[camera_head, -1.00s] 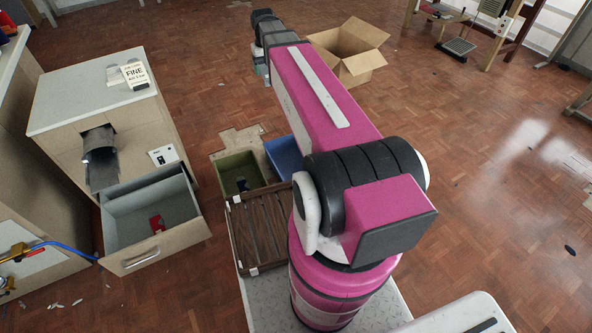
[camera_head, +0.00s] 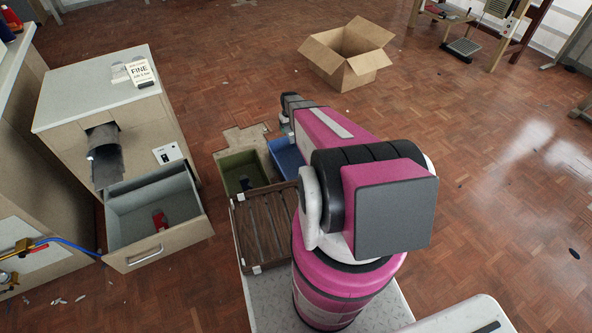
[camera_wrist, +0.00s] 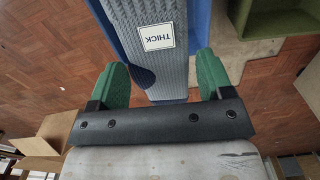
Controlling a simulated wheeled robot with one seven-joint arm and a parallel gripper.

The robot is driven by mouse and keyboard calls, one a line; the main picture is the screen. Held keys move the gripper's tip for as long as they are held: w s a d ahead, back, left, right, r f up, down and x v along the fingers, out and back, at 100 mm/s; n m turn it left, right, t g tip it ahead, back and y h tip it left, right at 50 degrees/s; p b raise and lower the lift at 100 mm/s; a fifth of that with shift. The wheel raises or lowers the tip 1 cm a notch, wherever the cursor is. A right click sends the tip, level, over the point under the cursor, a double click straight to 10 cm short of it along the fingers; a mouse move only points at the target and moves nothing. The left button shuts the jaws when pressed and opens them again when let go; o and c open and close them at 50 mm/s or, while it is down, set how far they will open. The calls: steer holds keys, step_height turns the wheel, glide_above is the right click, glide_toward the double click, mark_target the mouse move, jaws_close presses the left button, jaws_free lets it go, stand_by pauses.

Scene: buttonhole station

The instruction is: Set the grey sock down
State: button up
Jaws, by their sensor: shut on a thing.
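The grey sock (camera_wrist: 165,70) is ribbed, with a dark blue patch and a white label reading THICK. In the wrist view it lies between the green fingers of my gripper (camera_wrist: 161,78), which is shut on it. Behind it in that view is the blue bin (camera_wrist: 204,18). In the head view my arm reaches down beside the blue bin (camera_head: 286,160). My fingers and the sock are hidden or too small to tell there.
A green bin (camera_head: 243,163) stands left of the blue one, with a dark thing in it. A slatted wooden rack (camera_head: 265,228) is in front. An open drawer (camera_head: 160,215) holds a red thing. A cardboard box (camera_head: 347,60) stands farther back on open floor.

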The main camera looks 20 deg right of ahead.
glide_above(296, 169)
step_height(296, 169, down, 18)
step_height(296, 169, down, 10)
steer(key=shift+w, duration=0.15)
steer(key=shift+f, duration=0.15)
steer(key=o, duration=0.9)
